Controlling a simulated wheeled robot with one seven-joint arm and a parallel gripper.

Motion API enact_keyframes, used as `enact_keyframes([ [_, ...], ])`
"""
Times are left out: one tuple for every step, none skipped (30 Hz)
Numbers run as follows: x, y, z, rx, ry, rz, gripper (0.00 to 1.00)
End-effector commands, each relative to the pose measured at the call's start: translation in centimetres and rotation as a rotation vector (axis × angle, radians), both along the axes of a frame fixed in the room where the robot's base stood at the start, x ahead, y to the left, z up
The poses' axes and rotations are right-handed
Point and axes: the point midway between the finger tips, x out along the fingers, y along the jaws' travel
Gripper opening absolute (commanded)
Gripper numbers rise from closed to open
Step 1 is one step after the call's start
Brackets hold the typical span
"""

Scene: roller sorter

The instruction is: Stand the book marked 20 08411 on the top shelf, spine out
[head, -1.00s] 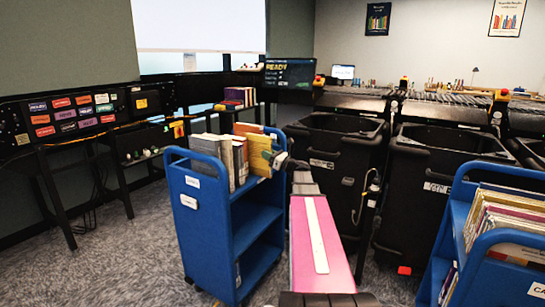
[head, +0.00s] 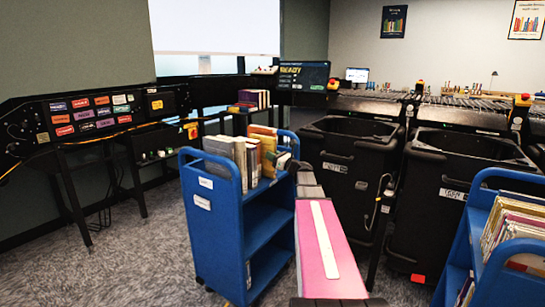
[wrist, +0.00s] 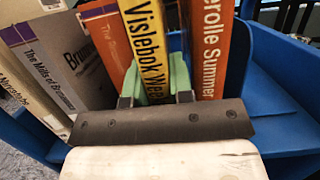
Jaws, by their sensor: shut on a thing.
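My gripper (wrist: 158,85) is shut on a yellow book (wrist: 148,45) whose spine reads "Vislebok Wee…"; its green pads press the lower part of both sides. The book is upright, spine facing the wrist camera. An orange book stands close on either side of it. In the head view, the yellow book (head: 268,155) is at the right end of the row on the top shelf (head: 268,190) of the blue cart.
Grey and pale books (head: 228,150) stand left of it on the same shelf. The blue cart's end panel (head: 210,225) faces me. A second blue cart with books (head: 510,215) is at the right. Black bins (head: 350,165) stand behind my arm. The carpet at left is clear.

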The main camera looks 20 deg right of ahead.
Motion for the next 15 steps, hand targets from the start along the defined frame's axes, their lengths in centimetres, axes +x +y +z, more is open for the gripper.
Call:
enact_keyframes([
  [-0.01, -0.01, 0.04, 0.001, -0.001, 0.0, 0.0],
  [-0.02, -0.01, 0.04, 0.001, -0.001, 0.0, 0.0],
  [-0.02, -0.01, 0.04, 0.001, -0.001, 0.0, 0.0],
  [-0.02, -0.01, 0.04, 0.001, -0.001, 0.0, 0.0],
  [-0.02, -0.02, 0.02, 0.001, -0.001, 0.0, 0.0],
  [-0.02, -0.02, 0.0, 0.001, 0.0, 0.0, 0.0],
  [-0.02, -0.02, -0.02, 0.001, 0.0, 0.0, 0.0],
  [-0.02, -0.02, -0.05, 0.001, 0.0, 0.0, 0.0],
  [-0.02, -0.02, -0.1, 0.001, 0.0, 0.0, 0.0],
  [-0.03, -0.02, -0.14, 0.001, 0.0, 0.0, 0.0],
  [-0.02, -0.03, -0.19, 0.001, 0.0, 0.0, 0.0],
  [-0.02, -0.03, -0.26, 0.001, 0.0, 0.0, 0.0],
  [-0.02, -0.03, -0.32, 0.001, 0.0, 0.0, 0.0],
  [-0.02, -0.03, -0.37, 0.001, 0.0, 0.0, 0.0],
  [-0.02, -0.02, -0.44, 0.001, 0.0, 0.0, 0.0],
])
